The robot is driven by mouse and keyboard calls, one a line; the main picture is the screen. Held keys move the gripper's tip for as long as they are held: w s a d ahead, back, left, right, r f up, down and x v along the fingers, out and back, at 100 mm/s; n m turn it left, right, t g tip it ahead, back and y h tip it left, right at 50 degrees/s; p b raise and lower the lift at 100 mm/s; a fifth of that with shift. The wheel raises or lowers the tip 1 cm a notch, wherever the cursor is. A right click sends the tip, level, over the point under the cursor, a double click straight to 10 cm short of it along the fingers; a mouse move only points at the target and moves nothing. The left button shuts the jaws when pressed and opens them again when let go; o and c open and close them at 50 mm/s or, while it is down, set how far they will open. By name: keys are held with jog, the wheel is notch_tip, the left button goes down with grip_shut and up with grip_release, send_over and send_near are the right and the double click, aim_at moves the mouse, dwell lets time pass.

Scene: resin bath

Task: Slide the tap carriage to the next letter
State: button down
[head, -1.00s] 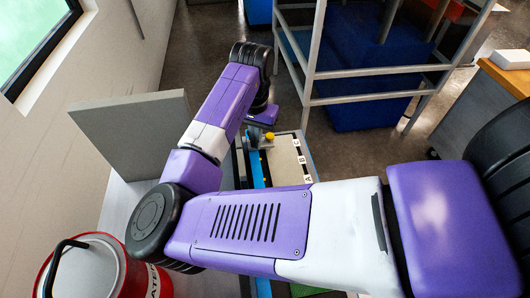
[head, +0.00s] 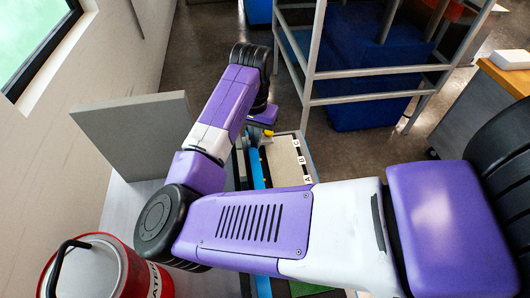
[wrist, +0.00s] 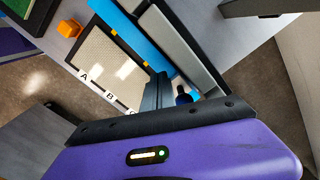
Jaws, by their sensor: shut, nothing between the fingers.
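The bath has a blue rail (head: 257,170) with yellow marks, beside a pale bed lettered A, B and C. In the wrist view the rail (wrist: 131,42) runs diagonally, with the letters A (wrist: 84,77), B (wrist: 108,97) and C (wrist: 130,112) along the bed's edge. My gripper (wrist: 163,92) is shut and empty, low over the rail near the C end. A small dark part with a blue top (wrist: 183,97) is right beside the fingers; it may belong to the tap carriage. In the head view a small yellow part (head: 268,132) shows under my wrist. Contact cannot be told.
A grey upright panel (head: 140,130) stands left of the rail. A red can (head: 135,275) is at the lower left. A metal rack (head: 370,72) with a blue bin stands beyond. An orange block (wrist: 70,28) lies near the A end.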

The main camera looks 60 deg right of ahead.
notch_tip(320, 180, up, 9)
jog(key=p, duration=0.6)
jog(key=shift+p, duration=0.35)
dwell(0.3)
jog(key=shift+a, duration=0.1)
dwell(0.3)
